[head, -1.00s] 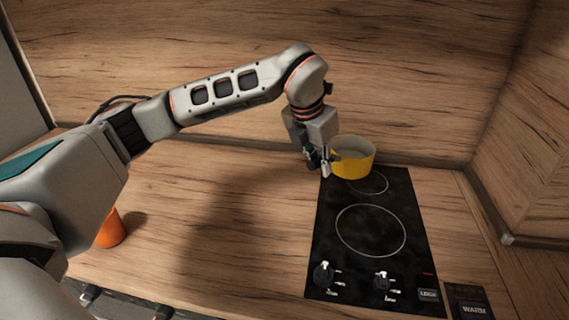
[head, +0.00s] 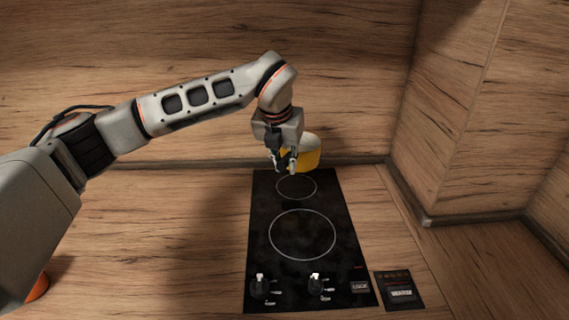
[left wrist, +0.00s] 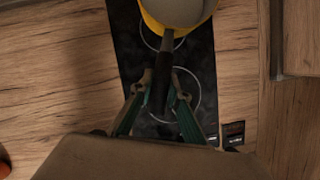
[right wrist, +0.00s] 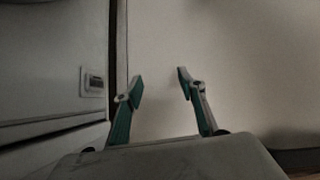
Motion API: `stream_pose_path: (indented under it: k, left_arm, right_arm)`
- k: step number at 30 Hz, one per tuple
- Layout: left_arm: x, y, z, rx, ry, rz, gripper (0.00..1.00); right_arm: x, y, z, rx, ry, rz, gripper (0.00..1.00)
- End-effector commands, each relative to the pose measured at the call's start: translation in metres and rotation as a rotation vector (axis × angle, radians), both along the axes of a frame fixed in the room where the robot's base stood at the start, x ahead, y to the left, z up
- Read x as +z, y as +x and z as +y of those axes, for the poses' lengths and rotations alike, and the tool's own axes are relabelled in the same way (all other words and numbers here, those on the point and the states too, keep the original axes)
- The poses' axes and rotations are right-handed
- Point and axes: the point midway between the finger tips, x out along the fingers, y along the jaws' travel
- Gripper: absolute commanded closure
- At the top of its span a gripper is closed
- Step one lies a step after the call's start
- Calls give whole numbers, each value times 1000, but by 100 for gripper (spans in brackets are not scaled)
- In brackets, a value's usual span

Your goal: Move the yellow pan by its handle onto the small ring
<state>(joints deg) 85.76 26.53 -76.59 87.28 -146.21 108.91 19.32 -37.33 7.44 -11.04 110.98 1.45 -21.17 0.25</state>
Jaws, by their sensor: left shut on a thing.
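The yellow pan (head: 311,157) has a pale inside and is partly hidden behind my left gripper (head: 285,166) in the head view. It appears raised over the far end of the black hob. In the left wrist view, the pan (left wrist: 180,14) is at the top, and its dark handle (left wrist: 163,72) lies between the fingers of my left gripper, which is shut on it. The small ring (head: 296,199) shows on the hob, just nearer than the pan. My right gripper (right wrist: 161,79) is open and empty in the right wrist view.
The larger ring (head: 302,259) and two knobs (head: 260,286) are on the nearer part of the hob. Wooden splashback walls stand behind and to the right. An orange object (head: 37,288) is at the lower left. The counter left of the hob is clear.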

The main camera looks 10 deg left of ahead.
Motion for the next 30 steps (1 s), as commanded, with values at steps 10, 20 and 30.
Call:
stream_pose_path:
  k: [10,20,30]
  left_arm:
    - [-7,1,0,-1,0,-10,100]
    - [-27,1,0,-1,1,-8,100]
    - [-47,1,0,-1,0,-9,100]
  right_arm:
    - [-5,3,5,9,8,-12,60]
    - [-11,4,13,20,18,-24,60]
    - [-20,6,12,20,17,-30,60]
